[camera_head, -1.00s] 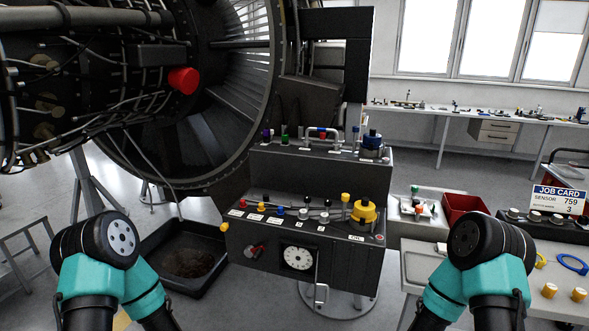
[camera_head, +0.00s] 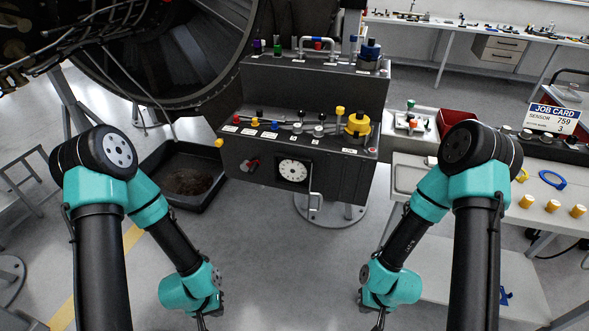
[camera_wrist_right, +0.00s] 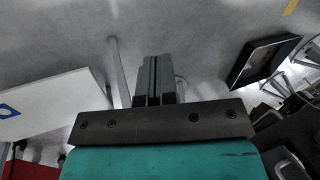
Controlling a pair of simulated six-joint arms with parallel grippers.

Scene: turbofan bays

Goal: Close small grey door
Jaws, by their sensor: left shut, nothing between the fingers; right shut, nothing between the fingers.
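The dark control console (camera_head: 250,172) stands at the centre in the head view. Its front has a white round dial (camera_head: 293,170) in a recess. At the recess's right edge, a thin grey door (camera_head: 316,180) with a handle stands out from the front, seen nearly edge-on, so it looks open. My left gripper (camera_head: 204,321) is low in the head view, cut by the bottom edge, below and left of the console. My right gripper (camera_head: 379,321) is low right of it; in the right wrist view its fingers (camera_wrist_right: 154,80) are together and empty. Neither touches the door.
A black drip tray (camera_head: 212,192) lies at left. A white bench (camera_head: 408,175) is at right. Floor before the console is clear.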

